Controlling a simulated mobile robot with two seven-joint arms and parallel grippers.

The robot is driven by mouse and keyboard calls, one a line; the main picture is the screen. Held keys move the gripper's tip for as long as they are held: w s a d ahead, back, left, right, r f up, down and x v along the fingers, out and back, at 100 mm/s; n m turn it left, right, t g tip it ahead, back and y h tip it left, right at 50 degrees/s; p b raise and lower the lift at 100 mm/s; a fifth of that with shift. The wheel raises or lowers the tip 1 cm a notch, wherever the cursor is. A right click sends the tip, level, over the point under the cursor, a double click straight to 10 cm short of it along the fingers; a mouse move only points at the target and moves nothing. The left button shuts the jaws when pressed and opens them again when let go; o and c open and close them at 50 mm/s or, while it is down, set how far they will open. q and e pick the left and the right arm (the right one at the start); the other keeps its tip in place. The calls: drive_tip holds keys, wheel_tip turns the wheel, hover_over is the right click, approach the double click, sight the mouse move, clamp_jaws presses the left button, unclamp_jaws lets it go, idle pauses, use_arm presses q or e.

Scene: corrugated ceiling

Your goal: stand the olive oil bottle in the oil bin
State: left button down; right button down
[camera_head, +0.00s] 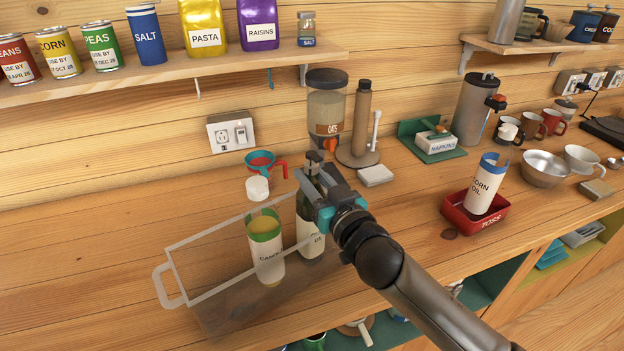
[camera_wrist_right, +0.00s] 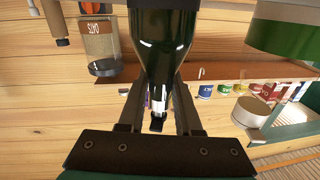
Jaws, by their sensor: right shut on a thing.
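The olive oil bottle (camera_head: 311,222) is dark glass with a pale label, roughly upright at the right part of the clear oil bin (camera_head: 184,280). My right gripper (camera_head: 318,198) is shut on its upper part; in the wrist view the dark bottle (camera_wrist_right: 163,35) sits between the fingers (camera_wrist_right: 158,112). I cannot tell whether its base touches the bin floor. The bin's right end is partly hidden by the bottle and my arm. My left gripper is out of view.
A red TOSS bin (camera_head: 474,218) holds a tilted corn oil bottle (camera_head: 485,185) on the right. A shelf (camera_head: 170,72) of cans and bags hangs above. The counter left of the bin is clear.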

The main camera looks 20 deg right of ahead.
drive_tip(key=shift+r, duration=0.1)
drive_tip(key=c, duration=0.6)
unclamp_jaws()
drive_tip(key=shift+f, duration=0.2)
drive_tip(key=shift+r, duration=0.15)
drive_tip(key=shift+s, duration=0.2)
drive_tip(key=s+d+b, duration=0.1)
drive_tip(key=s+d, duration=0.1)
drive_tip(key=s, duration=0.9)
drive_tip(key=shift+s, duration=0.25)
